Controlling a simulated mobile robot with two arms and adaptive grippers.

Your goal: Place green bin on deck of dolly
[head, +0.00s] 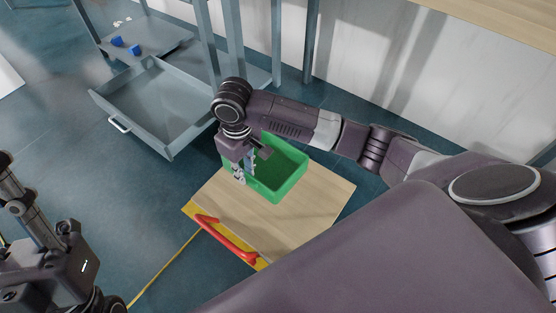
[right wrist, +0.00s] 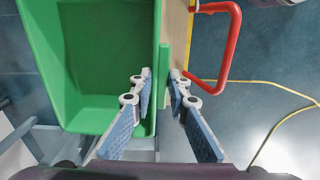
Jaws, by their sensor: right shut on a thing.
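The green bin (head: 284,170) is open-topped and empty. It is over the back part of the dolly's wooden deck (head: 290,220), and its far side reaches past the deck's edge. I cannot tell whether its base touches the deck. My right gripper (head: 246,172) is shut on the bin's near-left wall. In the right wrist view, my right gripper (right wrist: 162,90) has one finger inside the green bin (right wrist: 105,50) and one outside. The dolly's red handle (head: 226,240) faces front-left. My left gripper (head: 45,265) is at the lower left, away from the bin; its fingers are not clear.
A grey open drawer (head: 165,150) of a metal frame juts out behind and left of the dolly. Blue blocks (head: 134,50) lie on a grey shelf at the upper left. A yellow cable (head: 165,268) runs over the floor. A wooden tabletop (head: 500,22) is at the upper right.

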